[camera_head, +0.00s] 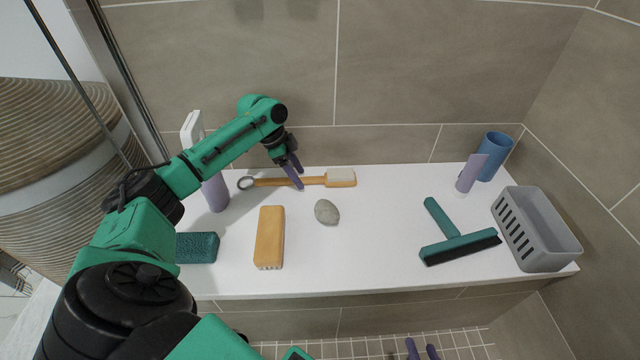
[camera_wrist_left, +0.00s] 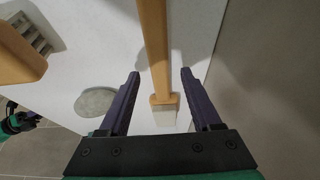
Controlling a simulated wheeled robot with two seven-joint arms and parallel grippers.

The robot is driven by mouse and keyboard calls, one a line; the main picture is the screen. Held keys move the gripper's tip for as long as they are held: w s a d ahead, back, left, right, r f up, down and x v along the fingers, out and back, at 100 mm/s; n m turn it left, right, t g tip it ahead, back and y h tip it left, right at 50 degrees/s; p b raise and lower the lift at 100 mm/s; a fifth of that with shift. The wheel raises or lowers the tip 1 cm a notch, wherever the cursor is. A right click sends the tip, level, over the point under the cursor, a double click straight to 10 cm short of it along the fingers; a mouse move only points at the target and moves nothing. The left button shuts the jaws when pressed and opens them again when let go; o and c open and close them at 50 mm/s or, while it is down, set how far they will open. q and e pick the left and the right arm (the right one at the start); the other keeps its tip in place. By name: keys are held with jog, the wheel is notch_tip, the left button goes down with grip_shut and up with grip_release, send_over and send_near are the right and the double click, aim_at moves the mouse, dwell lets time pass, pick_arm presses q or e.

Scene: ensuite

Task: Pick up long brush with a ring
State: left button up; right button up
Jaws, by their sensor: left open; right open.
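The long brush (camera_head: 310,181) lies along the back of the white ledge. Its wooden handle has a dark ring (camera_head: 246,184) at the left end and a pale bristle head (camera_head: 341,178) at the right end. My left gripper (camera_head: 296,175) is over the handle near the head. In the left wrist view, the open left gripper (camera_wrist_left: 158,75) has the brush handle (camera_wrist_left: 153,50) between its two purple fingers, apart from both. Whether the fingertips reach handle height is unclear. My right gripper (camera_head: 422,348) shows only as purple fingertips at the bottom edge, apart, far from the brush.
On the ledge (camera_head: 370,265) are a wooden block brush (camera_head: 269,238), a grey stone (camera_head: 326,212), a green sponge (camera_head: 197,248), a spray bottle (camera_head: 215,192), a squeegee (camera_head: 455,240), a purple tube (camera_head: 470,174), a blue cup (camera_head: 494,156) and a grey basket (camera_head: 537,230). A tiled wall stands close behind.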

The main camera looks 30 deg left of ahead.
pick_arm(q)
jog(key=shift+w+d+f, duration=0.1)
jog(key=shift+f, duration=0.25)
jog(key=shift+r, duration=0.1)
grip_shut()
